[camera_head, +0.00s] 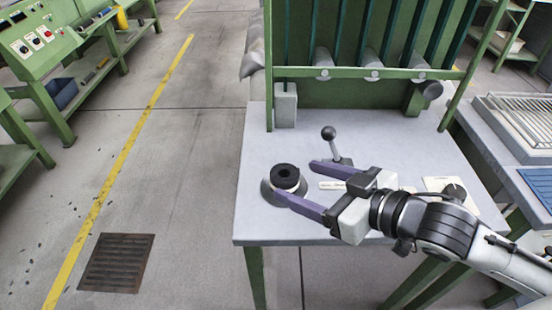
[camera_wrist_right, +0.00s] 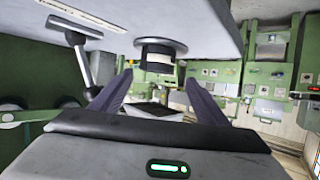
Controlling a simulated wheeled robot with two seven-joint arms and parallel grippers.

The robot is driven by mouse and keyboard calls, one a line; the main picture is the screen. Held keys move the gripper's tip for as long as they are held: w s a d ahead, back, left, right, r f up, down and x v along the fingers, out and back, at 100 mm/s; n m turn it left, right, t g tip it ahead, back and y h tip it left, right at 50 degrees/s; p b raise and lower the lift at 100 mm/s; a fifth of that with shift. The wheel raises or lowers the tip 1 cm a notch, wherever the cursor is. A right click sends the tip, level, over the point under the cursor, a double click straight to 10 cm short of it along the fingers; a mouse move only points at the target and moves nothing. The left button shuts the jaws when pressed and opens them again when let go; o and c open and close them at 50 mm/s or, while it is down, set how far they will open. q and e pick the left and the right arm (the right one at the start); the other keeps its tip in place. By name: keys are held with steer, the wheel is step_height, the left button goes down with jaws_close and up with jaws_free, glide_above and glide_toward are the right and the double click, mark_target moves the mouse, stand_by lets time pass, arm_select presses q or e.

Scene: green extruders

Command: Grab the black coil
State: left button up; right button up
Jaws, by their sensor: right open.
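The black coil (camera_head: 285,176) sits on a round grey base on the light grey tabletop, near the table's left edge. It is a dark ring with a hole in its top. My right gripper (camera_head: 294,183) is open, with its two purple fingers reaching left toward the coil. One finger points at the coil's near side and the other lies to its upper right. In the right wrist view the coil (camera_wrist_right: 157,50) appears upside down, ahead of and between the open fingertips (camera_wrist_right: 158,80). Contact is not visible. My left gripper is not in view.
A lever with a black ball knob (camera_head: 328,133) stands behind the fingers. A green frame (camera_head: 375,75) with rollers rises at the table's back. A black knob (camera_head: 455,192) is at the right. A floor grate (camera_head: 117,262) lies at lower left.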

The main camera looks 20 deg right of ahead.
mark_target(281, 172)
steer(key=x, duration=0.4)
steer(key=shift+w+r, duration=0.1)
steer(key=shift+w, duration=0.05)
steer(key=shift+b+x, duration=0.55)
steer(key=shift+x, duration=2.55)
steer(key=shift+d, duration=0.2)
steer(key=c, duration=1.2)
